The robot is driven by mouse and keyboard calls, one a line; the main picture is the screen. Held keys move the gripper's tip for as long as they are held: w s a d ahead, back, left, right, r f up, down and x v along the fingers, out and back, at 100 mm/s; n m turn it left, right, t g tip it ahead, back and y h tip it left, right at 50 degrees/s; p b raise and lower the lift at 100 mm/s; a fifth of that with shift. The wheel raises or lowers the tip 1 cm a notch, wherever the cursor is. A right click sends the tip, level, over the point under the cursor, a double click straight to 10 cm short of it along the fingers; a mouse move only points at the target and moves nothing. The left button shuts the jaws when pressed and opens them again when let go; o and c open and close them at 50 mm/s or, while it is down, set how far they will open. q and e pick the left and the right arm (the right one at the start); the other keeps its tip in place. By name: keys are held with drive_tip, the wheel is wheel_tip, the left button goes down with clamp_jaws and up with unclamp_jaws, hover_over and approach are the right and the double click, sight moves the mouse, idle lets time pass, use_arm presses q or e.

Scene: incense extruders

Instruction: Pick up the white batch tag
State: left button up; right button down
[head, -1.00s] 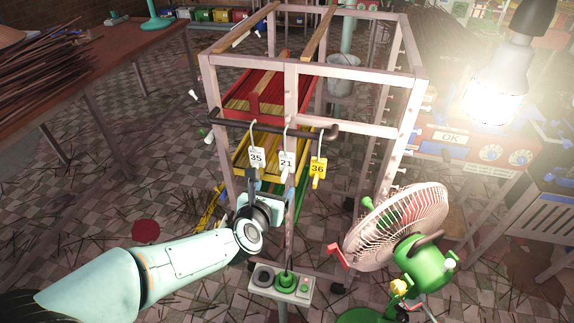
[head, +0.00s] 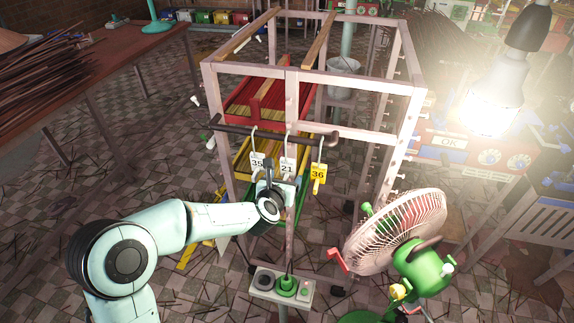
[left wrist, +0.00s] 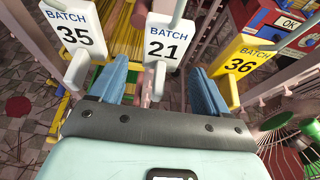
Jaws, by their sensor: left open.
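Three batch tags hang from a dark bar on the rack. The tag marked 21 (head: 287,168) is white and hangs in the middle; it also shows in the left wrist view (left wrist: 165,40). The tag marked 35 (head: 257,161) is whitish and hangs to its left, also in the left wrist view (left wrist: 72,33). The yellow tag marked 36 (head: 318,174) hangs on the right. My left gripper (left wrist: 160,75) is open just in front of the tags. The lower stem of tag 21 appears between its blue fingers; I cannot tell whether they touch it. My right gripper is not in view.
The rack (head: 208,75) holds red, yellow and green trays. A green fan (head: 405,235) stands to the right and a control box (head: 281,287) below. A lit lamp (head: 495,100) hangs at the upper right. A table with brown sticks (head: 50,75) is at the left.

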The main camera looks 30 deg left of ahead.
use_arm(q)
drive_tip(key=shift+x, duration=0.75)
drive_tip(key=shift+c, duration=0.3)
drive_tip(key=c, duration=1.1)
drive_tip(key=shift+r, duration=0.1)
